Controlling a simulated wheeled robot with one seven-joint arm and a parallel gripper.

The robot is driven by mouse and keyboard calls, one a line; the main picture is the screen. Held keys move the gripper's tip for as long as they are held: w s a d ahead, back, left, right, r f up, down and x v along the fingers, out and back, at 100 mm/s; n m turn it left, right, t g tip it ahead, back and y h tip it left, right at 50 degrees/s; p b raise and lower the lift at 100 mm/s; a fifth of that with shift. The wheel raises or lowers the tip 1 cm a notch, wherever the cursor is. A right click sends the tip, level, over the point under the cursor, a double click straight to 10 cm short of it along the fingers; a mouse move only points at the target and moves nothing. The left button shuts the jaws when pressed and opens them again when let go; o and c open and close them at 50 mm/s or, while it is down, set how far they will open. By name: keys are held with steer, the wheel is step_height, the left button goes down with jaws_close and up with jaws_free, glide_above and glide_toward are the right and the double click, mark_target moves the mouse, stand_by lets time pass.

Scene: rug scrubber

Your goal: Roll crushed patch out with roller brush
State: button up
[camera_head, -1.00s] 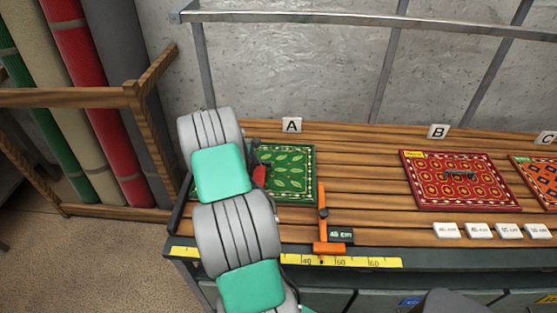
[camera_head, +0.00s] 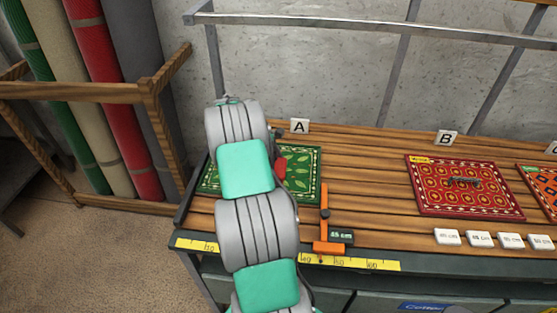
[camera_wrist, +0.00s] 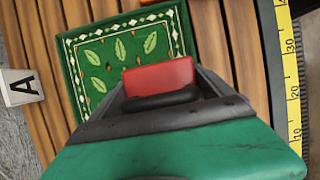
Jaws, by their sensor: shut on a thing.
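The green rug (camera_head: 303,177) with a leaf pattern and white-dotted border lies flat on the slatted bench by sign A. It also shows in the wrist view (camera_wrist: 100,72). My gripper (camera_wrist: 163,88) is shut on a red piece (camera_wrist: 158,76) that appears to be part of the roller brush, over the green rug. The red piece shows beside my arm in the head view (camera_head: 281,169). The brush's roller end is hidden, and I cannot tell whether it touches the rug. No crushed patch can be made out. My arm covers the rug's middle in the head view.
An orange stop (camera_head: 327,229) with a 45 cm tag stands at the front edge beside the yellow ruler (camera_head: 368,264). A red rug (camera_head: 462,190) with a small dark object lies by sign B (camera_head: 447,138). Bare slats (camera_head: 365,180) separate the rugs. A wooden rack (camera_head: 158,120) stands left.

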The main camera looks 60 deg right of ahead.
steer(key=shift+a+r, duration=0.1)
steer(key=shift+r, duration=1.85)
